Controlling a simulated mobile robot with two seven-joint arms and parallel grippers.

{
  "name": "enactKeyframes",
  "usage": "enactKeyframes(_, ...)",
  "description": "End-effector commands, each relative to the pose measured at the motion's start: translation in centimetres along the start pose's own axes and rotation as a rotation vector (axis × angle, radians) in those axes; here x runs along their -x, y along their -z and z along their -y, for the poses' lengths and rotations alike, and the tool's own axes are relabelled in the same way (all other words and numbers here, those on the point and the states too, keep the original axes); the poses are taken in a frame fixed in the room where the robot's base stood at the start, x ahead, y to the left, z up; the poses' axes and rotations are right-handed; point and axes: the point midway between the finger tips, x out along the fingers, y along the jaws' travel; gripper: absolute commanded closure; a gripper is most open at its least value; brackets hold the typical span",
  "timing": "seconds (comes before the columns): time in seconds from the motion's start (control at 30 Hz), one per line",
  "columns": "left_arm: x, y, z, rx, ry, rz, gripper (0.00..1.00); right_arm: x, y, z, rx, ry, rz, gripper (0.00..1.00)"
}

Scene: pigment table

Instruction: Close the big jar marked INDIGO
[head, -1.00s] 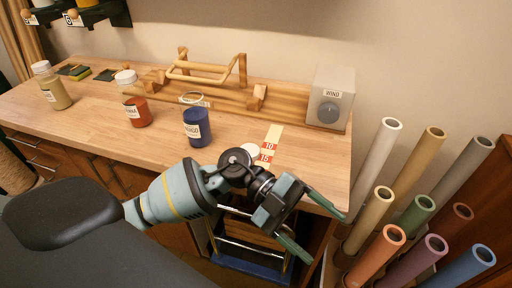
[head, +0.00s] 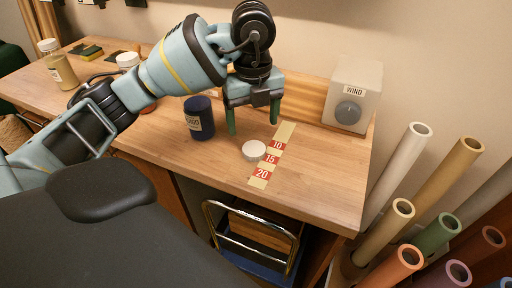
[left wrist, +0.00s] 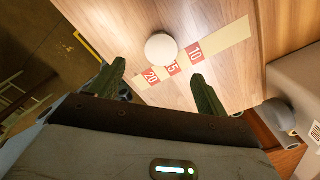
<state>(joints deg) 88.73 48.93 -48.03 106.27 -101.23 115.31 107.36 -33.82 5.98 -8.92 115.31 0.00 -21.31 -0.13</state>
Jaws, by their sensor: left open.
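The big blue jar marked INDIGO (head: 199,119) stands upright on the bench, its label facing the front left. Its top looks dark, with no white lid on it. A round white lid (head: 254,150) lies flat on the bench to the right of the jar, at the left edge of the number strip; it also shows in the left wrist view (left wrist: 161,47). My left gripper (head: 254,128) is open and empty, fingers pointing down above the bench near the lid, apart from it. In the left wrist view the lid lies beyond the two green fingertips (left wrist: 157,88). My right gripper is not in view.
A number strip (head: 262,172) with red 10, 15 and 20 marks lies beside the lid. The grey WIND box (head: 352,95) stands at the back right. A white-lidded jar (head: 60,66) stands at the far left. Coloured tubes (head: 436,237) stand right of the bench.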

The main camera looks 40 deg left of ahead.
Motion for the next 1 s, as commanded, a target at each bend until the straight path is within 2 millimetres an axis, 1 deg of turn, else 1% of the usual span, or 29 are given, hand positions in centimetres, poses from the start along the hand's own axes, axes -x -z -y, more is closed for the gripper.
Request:
enactKeyframes(0.2,-0.3,0.1,0.0,-0.002,0.0,-0.003,0.23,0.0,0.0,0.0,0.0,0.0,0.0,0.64)
enactKeyframes(0.47,-2.6,0.1,0.0,-0.003,-0.001,-0.005,0.23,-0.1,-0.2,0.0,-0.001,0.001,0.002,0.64)
enactKeyframes(0.77,-2.8,0.1,0.1,-0.004,0.001,-0.004,0.23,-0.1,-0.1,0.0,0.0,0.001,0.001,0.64)
enactKeyframes(0.87,-3.6,0.0,0.1,-0.004,-0.001,-0.005,0.23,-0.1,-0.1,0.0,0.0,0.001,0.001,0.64)
enactKeyframes(1.0,-5.7,-0.1,0.1,-0.003,-0.002,-0.005,0.23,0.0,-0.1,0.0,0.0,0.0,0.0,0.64)
